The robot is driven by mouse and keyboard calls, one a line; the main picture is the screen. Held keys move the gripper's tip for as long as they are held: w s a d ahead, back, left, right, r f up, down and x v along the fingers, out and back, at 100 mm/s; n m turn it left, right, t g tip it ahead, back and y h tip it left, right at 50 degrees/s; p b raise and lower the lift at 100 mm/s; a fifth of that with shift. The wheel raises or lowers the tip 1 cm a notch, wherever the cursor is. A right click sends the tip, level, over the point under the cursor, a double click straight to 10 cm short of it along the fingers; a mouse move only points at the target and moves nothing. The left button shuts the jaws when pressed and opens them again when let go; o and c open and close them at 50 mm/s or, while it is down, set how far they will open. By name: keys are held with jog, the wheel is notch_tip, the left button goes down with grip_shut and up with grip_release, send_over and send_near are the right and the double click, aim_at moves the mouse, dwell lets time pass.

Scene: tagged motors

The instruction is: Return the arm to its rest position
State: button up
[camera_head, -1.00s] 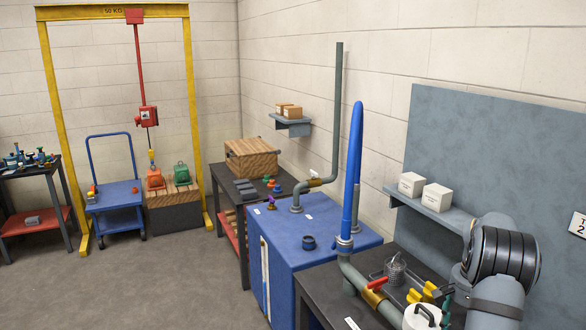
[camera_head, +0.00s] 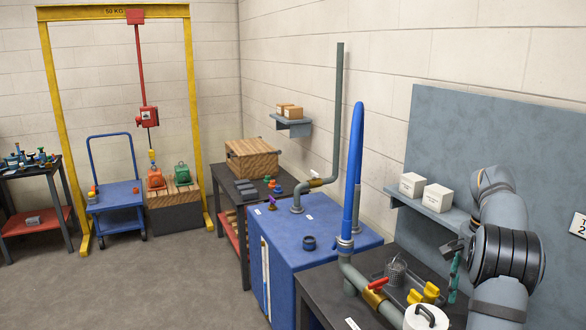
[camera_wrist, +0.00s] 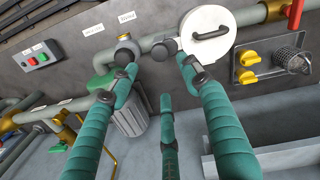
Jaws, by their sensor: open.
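My arm (camera_head: 500,215) rises at the right of the head view, bent, in front of the grey wall panel. My gripper (camera_head: 454,280) hangs below its wrist over the dark bench, partly covered by the arm. In the wrist view, the teal fingers of my gripper (camera_wrist: 150,50) are spread apart with nothing between them. Past them lie a white round lid with a black handle (camera_wrist: 208,30) and grey pipe fittings. I cannot tell the exact gap between the fingers and these things.
Yellow valve handles (camera_head: 424,293), a mesh cup (camera_head: 397,270) and a red-handled valve (camera_head: 378,284) sit on the bench (camera_head: 330,292). A shelf (camera_head: 447,215) with white boxes is close to my arm. A tall blue pipe (camera_head: 353,170) stands left.

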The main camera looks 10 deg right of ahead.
jog(key=f, duration=1.1)
jog(key=shift+s+d+f, duration=0.15)
jog(key=shift+s+f, duration=0.05)
jog(key=shift+s, duration=0.1)
jog(key=n+p, duration=0.1)
jog(key=n, duration=0.2)
jog(key=shift+w, duration=0.1)
jog(key=n+p, duration=0.1)
jog(key=n, duration=0.3)
jog(key=shift+r, duration=0.1)
jog(key=n+p, duration=0.1)
jog(key=n, duration=0.3)
jog(key=shift+n+t+p, duration=0.3)
jog(key=shift+n, duration=0.1)
jog(key=n+p, duration=0.1)
jog(key=n, duration=0.2)
jog(key=shift+r+n, duration=0.3)
jog(key=shift+n, duration=0.1)
jog(key=shift+r, duration=2.65)
